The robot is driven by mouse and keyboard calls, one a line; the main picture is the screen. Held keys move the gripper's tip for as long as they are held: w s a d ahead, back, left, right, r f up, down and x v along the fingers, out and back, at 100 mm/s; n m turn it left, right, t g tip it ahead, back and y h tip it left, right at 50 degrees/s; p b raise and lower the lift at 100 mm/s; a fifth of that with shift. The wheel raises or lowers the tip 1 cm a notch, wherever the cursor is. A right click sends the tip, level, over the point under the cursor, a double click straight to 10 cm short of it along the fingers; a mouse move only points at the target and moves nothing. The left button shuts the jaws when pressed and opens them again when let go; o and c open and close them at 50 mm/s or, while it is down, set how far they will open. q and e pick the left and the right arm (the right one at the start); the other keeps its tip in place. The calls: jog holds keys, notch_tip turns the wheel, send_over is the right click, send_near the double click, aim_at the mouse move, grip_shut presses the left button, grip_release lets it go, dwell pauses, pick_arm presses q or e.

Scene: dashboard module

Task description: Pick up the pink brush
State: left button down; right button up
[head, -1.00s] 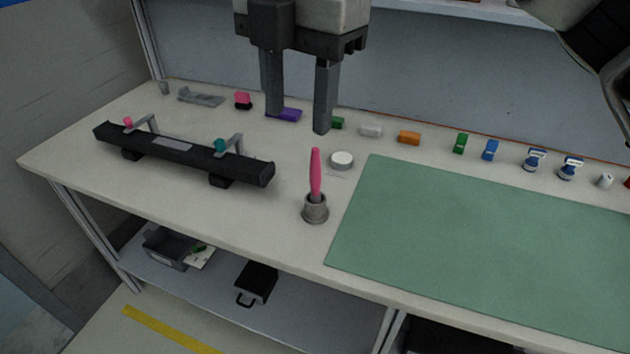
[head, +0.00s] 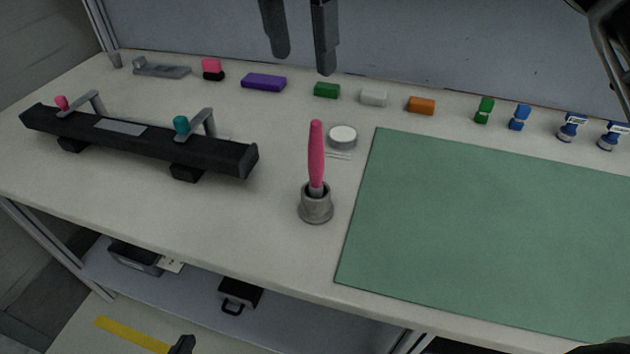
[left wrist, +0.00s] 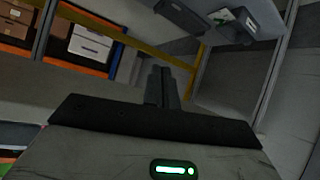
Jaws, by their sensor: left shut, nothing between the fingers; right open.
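The pink brush (head: 316,155) stands upright, handle up, in a small round grey holder (head: 316,209) on the table, left of the green mat. My right gripper (head: 302,62) is at the top of the head view, its two fingers apart and empty. It shows above and beyond the brush in the picture, not touching it. My left gripper (head: 182,346) barely shows at the bottom edge, in front of the table. In the left wrist view its fingers (left wrist: 163,86) are together with nothing between them. The brush's lower end is hidden in the holder.
A black fixture bar (head: 130,140) with clamps lies at the left. A white round piece (head: 342,136) sits just behind the brush. Several coloured blocks and small bottles line the back. The green mat (head: 480,230) is bare. A shelf (head: 180,283) runs below the table.

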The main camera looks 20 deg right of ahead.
aim_at(317, 148)
jog(key=f, duration=0.5)
jog(key=d+f+p, duration=0.1)
jog(key=f, duration=0.4)
jog(key=w+d+f, duration=0.1)
jog(key=f, duration=0.4)
jog(key=shift+w+f, duration=0.1)
jog(key=shift+f, duration=0.15)
grip_shut()
